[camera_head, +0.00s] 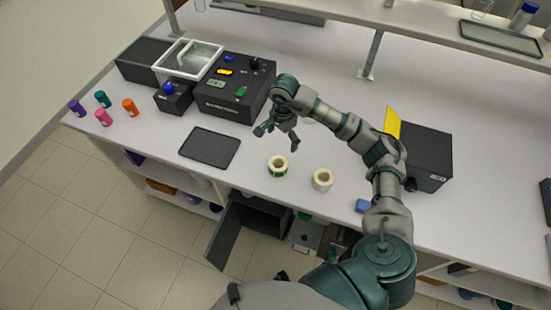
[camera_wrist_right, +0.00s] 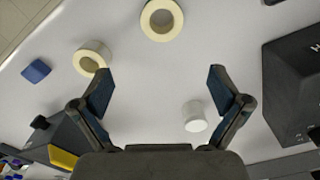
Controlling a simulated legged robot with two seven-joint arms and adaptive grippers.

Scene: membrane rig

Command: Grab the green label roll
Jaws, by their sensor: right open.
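The green label roll (camera_head: 279,173) lies on the white bench, a pale ring with green on its side. In the right wrist view it appears to be the cream ring at the top middle (camera_wrist_right: 147,24), with no green showing there. A plain cream roll (camera_head: 323,186) lies to its right in the head view; it also shows in the wrist view (camera_wrist_right: 91,67). My right gripper (camera_head: 279,138) is open and empty above the bench, beyond the green roll and apart from it. Its spread fingers show in the wrist view (camera_wrist_right: 160,82). My left gripper is not visible.
A dark flat tray (camera_head: 210,148) lies left of the rolls. A black machine (camera_head: 232,92) stands behind it. A black box (camera_head: 427,158) and a blue block (camera_head: 361,206) are at the right. A small white cylinder (camera_wrist_right: 195,121) stands near the right gripper. Several coloured vials stand far left.

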